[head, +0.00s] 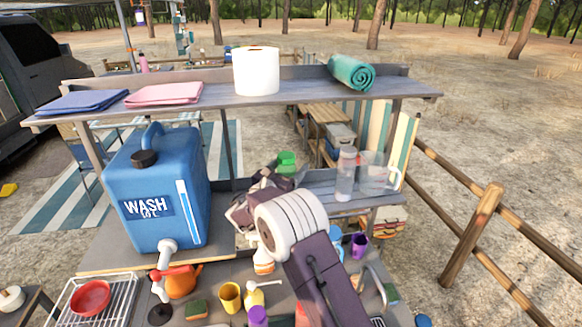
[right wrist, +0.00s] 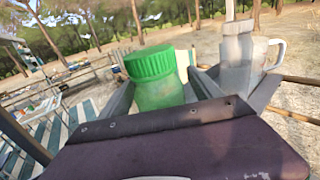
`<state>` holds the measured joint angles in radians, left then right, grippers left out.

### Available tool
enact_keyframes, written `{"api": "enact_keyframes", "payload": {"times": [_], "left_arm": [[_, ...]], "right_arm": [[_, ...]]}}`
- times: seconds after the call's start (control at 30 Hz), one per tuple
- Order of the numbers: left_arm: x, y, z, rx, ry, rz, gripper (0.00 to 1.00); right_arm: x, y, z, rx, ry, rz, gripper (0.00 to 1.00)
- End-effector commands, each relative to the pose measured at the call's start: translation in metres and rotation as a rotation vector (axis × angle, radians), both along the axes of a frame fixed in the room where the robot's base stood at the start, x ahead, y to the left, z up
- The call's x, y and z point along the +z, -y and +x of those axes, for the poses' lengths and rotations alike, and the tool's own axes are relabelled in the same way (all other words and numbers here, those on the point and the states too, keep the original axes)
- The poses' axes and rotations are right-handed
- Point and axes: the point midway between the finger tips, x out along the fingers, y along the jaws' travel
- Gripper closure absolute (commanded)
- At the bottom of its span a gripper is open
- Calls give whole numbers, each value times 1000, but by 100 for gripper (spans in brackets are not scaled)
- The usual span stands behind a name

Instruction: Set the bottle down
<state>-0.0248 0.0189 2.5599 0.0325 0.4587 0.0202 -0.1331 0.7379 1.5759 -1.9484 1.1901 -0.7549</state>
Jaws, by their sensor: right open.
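A green bottle (head: 287,158) with a ribbed green cap shows just beyond my right gripper (head: 272,178) in the head view. In the right wrist view the bottle (right wrist: 156,80) is upright between the two grey fingers, which are apart. Its lower part is hidden behind my gripper, so I cannot tell exactly what is under it. My left gripper is not in view.
A clear bottle (head: 346,174) and a clear jug (head: 376,176) stand on the raised shelf (head: 318,184) to the right. A blue wash canister (head: 160,195) stands left. Cups, a sponge (head: 196,309) and a soap dispenser crowd the counter below. An upper shelf (head: 205,98) spans behind.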

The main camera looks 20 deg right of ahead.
Motion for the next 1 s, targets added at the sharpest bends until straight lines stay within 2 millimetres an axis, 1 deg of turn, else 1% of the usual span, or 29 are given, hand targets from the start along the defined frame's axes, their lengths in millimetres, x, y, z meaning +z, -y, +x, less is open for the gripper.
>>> {"api": "enact_keyframes", "payload": {"times": [0.03,0.1,0.3,0.4,0.5,0.63,0.87,0.93,0.97,1.0], "left_arm": [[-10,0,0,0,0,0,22],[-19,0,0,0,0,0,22],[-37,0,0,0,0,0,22],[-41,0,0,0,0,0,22],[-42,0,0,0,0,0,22],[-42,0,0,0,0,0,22],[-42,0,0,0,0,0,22],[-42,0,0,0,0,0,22],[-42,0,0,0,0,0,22],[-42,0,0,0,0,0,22]], "right_arm": [[-5,-10,-6,4,1,0,26],[-5,-24,-17,6,2,0,26],[-4,-64,-48,5,2,0,26],[-3,-77,-59,3,3,0,26],[-2,-84,-65,1,1,0,26],[0,-86,-68,0,1,-1,26],[-2,-84,-69,-5,-2,9,26],[-17,-72,-80,-41,-17,85,26],[-31,-64,-89,-72,-28,149,26],[-55,-51,-109,-135,-40,270,26]]}}
